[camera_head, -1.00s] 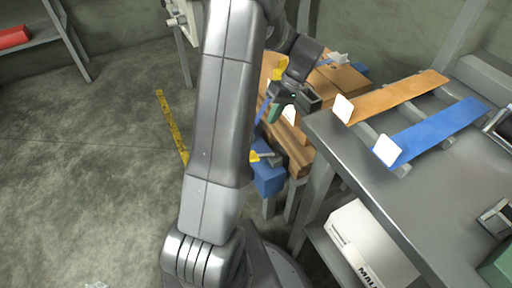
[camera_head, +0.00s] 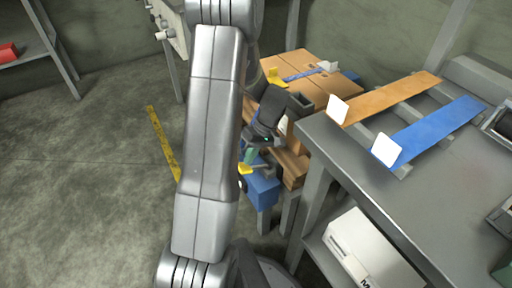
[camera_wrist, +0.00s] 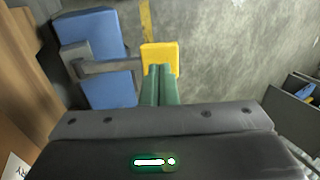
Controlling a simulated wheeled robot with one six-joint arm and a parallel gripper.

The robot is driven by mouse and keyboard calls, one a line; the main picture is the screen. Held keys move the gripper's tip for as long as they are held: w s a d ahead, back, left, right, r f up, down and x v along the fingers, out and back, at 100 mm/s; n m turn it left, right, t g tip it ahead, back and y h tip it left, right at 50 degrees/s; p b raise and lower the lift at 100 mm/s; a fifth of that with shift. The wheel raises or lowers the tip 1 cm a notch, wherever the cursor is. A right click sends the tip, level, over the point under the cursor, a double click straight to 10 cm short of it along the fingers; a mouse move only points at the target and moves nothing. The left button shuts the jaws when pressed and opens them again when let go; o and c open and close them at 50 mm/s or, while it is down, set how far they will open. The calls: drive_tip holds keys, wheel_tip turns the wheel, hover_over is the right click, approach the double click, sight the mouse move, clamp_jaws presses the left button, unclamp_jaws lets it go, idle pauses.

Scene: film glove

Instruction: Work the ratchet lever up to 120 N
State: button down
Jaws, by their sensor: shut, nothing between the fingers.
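The ratchet's blue housing (camera_head: 262,188) sits low at the front of the wooden stack, left of the bench, and fills the upper left of the wrist view (camera_wrist: 103,90). Its grey lever arm (camera_wrist: 108,67) ends in a yellow pad (camera_wrist: 159,56), which also shows in the head view (camera_head: 244,168). My gripper (camera_head: 249,156) is just above that pad. In the wrist view its green fingers (camera_wrist: 160,78) are together and empty, their tips at the pad's near edge. I cannot tell whether they touch it. No force readout is legible.
The wooden crate (camera_head: 305,95) stands behind my gripper, with a blue strap (camera_head: 300,75) and another yellow piece (camera_head: 276,74) on top. The grey bench (camera_head: 345,160) carrying orange and blue strips is close on the right. Open floor lies left, with a yellow line (camera_head: 162,143).

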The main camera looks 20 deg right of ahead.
drive_tip(key=shift+a+f, duration=0.3)
drive_tip(key=shift+f, duration=0.35)
